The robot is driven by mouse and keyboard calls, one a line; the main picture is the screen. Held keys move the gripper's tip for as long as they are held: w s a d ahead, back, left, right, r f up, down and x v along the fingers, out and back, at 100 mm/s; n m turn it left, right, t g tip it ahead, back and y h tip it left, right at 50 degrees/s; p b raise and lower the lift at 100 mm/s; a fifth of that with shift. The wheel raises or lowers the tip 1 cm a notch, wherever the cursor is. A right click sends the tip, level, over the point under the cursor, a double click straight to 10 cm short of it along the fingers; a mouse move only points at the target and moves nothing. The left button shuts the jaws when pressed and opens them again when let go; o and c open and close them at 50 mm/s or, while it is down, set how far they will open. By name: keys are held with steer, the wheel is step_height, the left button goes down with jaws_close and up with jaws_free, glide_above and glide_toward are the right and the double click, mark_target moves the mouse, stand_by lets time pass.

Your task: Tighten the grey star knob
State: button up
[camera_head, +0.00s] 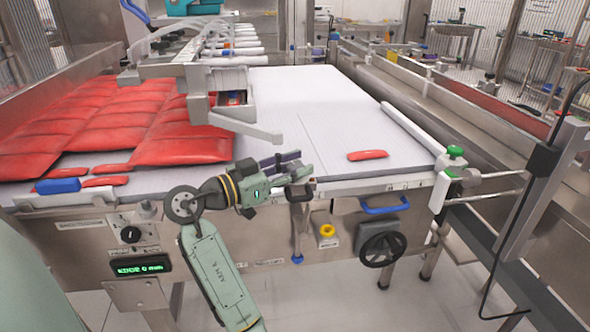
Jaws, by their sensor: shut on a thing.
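My gripper (300,180) reaches in from the left at the front edge of the conveyor table. Its fingers are shut on a small dark grey knob (311,186) at the top of a short upright post (299,215) with a blue foot. The fingers cover most of this knob, so its star shape cannot be made out. Another small grey knob (148,208) stands at the left of the front panel, apart from my gripper.
A black handwheel (382,249), blue handle (385,205) and yellow button (327,230) are right of my gripper. Red packs (110,120) fill the table's left; one red piece (367,155) lies on the clear right.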

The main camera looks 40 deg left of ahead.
steer(key=shift+f, duration=0.1)
stand_by(0.3)
steer(key=o, duration=1.2)
steer(key=v, duration=1.2)
